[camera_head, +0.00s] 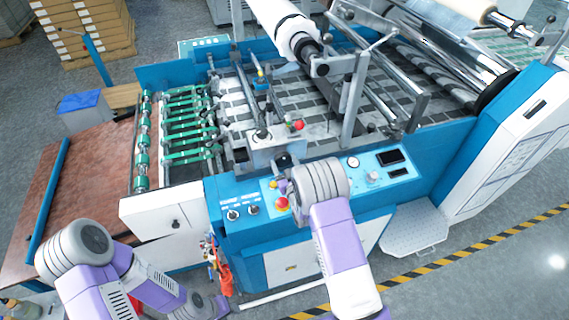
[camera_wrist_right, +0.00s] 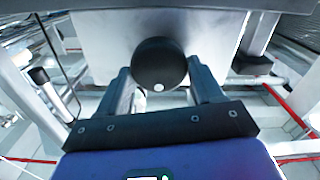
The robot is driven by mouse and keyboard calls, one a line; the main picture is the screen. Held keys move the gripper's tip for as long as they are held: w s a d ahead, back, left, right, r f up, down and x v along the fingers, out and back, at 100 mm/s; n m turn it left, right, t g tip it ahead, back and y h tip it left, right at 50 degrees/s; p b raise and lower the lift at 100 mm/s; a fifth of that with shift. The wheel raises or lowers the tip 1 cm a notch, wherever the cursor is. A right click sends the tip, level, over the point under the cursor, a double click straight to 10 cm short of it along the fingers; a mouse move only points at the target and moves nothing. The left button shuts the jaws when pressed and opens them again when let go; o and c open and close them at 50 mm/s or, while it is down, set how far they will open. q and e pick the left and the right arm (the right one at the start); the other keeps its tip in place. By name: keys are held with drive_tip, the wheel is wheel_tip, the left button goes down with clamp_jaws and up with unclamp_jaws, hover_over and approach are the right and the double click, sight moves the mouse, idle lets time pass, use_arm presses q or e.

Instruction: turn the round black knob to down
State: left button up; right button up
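The round black knob (camera_wrist_right: 158,62) shows in the right wrist view, on a pale grey panel. A small white dot sits on its face at the lower edge in that picture. My right gripper (camera_wrist_right: 160,78) has one dark finger on each side of the knob. Thin gaps seem to show between fingers and knob, so I see no clear grip.
A grey box with a red button (camera_head: 299,125) stands behind my right wrist. The desk carries small black switches (camera_head: 233,214), a red button (camera_head: 282,203) and a dark display (camera_head: 391,157). A white roll (camera_head: 285,25) lies above. Floor in front is clear past the striped line.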

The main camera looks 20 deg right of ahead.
drive_tip(key=c, duration=0.3)
drive_tip(key=shift+f+m+b, duration=0.1)
drive_tip(key=shift+m+b, duration=0.4)
drive_tip(key=shift+b, duration=0.25)
drive_tip(key=shift+c, duration=0.2)
drive_tip(key=m+b, duration=0.3)
drive_tip(key=b, duration=0.2)
drive_tip(key=m+b, duration=0.3)
drive_tip(key=b, duration=0.2)
drive_tip(key=m+b, duration=0.4)
drive_tip(key=b, duration=0.2)
drive_tip(key=shift+d+f, duration=0.3)
drive_tip(key=m+b, duration=0.9)
drive_tip(key=b, duration=0.3)
drive_tip(key=shift+f, duration=0.1)
drive_tip(key=shift+m+b, duration=0.65)
drive_tip(key=shift+m, duration=1.25)
drive_tip(key=m, duration=0.5)
drive_tip(key=shift+a+m, duration=0.1)
drive_tip(key=shift+m, duration=2)
